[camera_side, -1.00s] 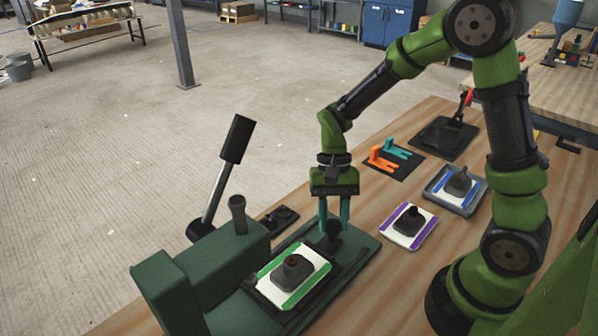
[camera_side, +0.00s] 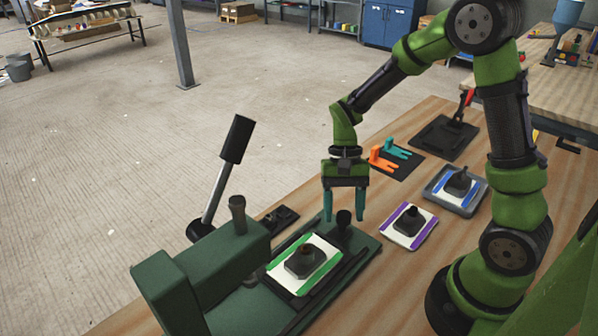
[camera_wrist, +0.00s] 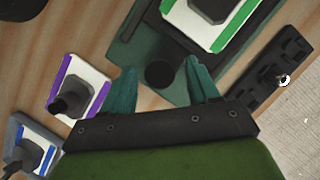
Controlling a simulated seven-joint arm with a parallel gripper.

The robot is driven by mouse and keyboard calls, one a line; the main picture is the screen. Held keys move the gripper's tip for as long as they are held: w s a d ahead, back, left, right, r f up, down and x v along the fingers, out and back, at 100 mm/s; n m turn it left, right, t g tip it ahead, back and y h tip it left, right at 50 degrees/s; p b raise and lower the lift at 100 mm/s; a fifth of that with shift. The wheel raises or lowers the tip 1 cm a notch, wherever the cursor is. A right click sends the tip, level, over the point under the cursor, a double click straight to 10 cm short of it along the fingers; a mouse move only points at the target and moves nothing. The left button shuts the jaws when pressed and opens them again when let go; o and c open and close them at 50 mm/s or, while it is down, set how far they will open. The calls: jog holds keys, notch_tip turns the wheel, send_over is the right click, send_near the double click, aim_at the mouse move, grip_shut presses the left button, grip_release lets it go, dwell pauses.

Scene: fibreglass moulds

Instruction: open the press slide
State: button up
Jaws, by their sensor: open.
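The dark green press (camera_side: 170,290) stands at the lower left in the side view. Its slide carries a white mould plate with green stripes and a dark mould (camera_side: 305,260), out in front of the press body. The slide's black knob (camera_side: 344,217) stands at the slide's outer end and also shows in the wrist view (camera_wrist: 160,74). My gripper (camera_side: 344,221) is open with teal fingers pointing down, one on each side of the knob. In the wrist view a gap shows between the knob and each finger.
A purple-striped mould plate (camera_side: 398,238) and a blue-striped one in a grey tray (camera_side: 435,200) lie right of the slide. Orange and teal clips lie on a black mat (camera_side: 405,172) behind. The press lever (camera_side: 222,175) stands tilted up.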

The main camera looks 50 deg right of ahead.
jog(key=v, duration=1.7)
jog(key=s+a+r+n+t+h, duration=0.1)
jog(key=s+a+n+t, duration=0.4)
jog(key=s+t, duration=0.5)
jog(key=shift+s+a+r, duration=0.7)
jog(key=shift+a+r, duration=0.2)
jog(key=shift+a, duration=0.2)
